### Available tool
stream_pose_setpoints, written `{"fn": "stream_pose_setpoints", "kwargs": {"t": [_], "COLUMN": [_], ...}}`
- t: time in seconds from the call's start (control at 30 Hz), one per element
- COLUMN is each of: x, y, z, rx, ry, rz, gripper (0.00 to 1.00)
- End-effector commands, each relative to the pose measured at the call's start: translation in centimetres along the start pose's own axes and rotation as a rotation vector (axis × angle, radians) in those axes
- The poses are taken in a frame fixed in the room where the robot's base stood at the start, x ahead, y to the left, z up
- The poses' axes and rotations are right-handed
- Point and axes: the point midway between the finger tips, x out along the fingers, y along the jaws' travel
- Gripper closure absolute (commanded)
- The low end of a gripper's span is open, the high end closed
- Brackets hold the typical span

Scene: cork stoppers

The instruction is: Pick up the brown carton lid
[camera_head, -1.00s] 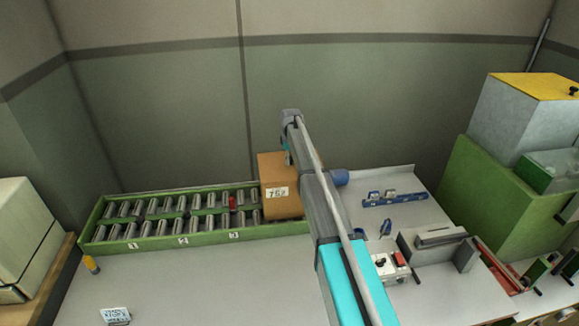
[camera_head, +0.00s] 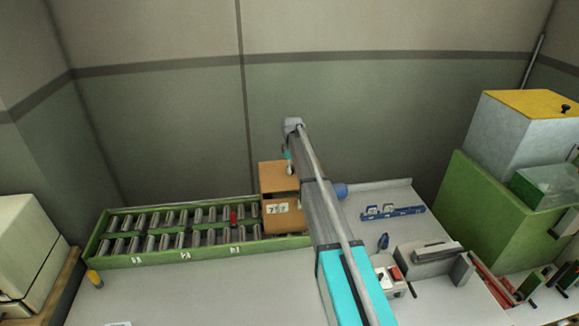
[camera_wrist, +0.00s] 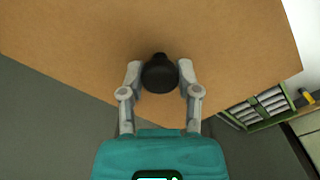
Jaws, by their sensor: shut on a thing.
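The brown carton lid (camera_wrist: 90,40) fills most of the wrist view, with a black knob (camera_wrist: 160,78) on its top. My gripper (camera_wrist: 160,72) is shut on this knob, one finger on each side. In the head view the lid (camera_head: 278,176) is just above the brown carton (camera_head: 285,222), with a dark gap between them at the front. The carton carries a white label and stands at the right end of the roller conveyor. My arm hides the carton's right side, and my fingertips are hard to see in the head view.
The green-framed roller conveyor (camera_head: 185,255) runs left of the carton, with a red object (camera_head: 233,217) on its rollers. A blue rack (camera_head: 393,212) and a grey fixture (camera_head: 425,257) stand on the table to the right. The front left table is mostly clear.

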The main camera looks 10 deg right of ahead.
Motion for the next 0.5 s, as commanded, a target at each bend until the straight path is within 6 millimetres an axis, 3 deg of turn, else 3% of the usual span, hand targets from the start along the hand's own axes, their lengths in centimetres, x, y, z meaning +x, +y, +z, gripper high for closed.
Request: {"fn": "stream_pose_setpoints", "kwargs": {"t": [0.03, 0.3, 0.5], "x": [-1.3, -4.5, -6.1], "y": [-0.5, -1.9, -4.2], "z": [0.7, 2.9, 6.7], "rx": [0.000, 0.000, 0.001], "ry": [0.000, 0.000, 0.000], "rz": [0.000, 0.000, 0.000], "gripper": [1.00, 1.00, 1.00]}}
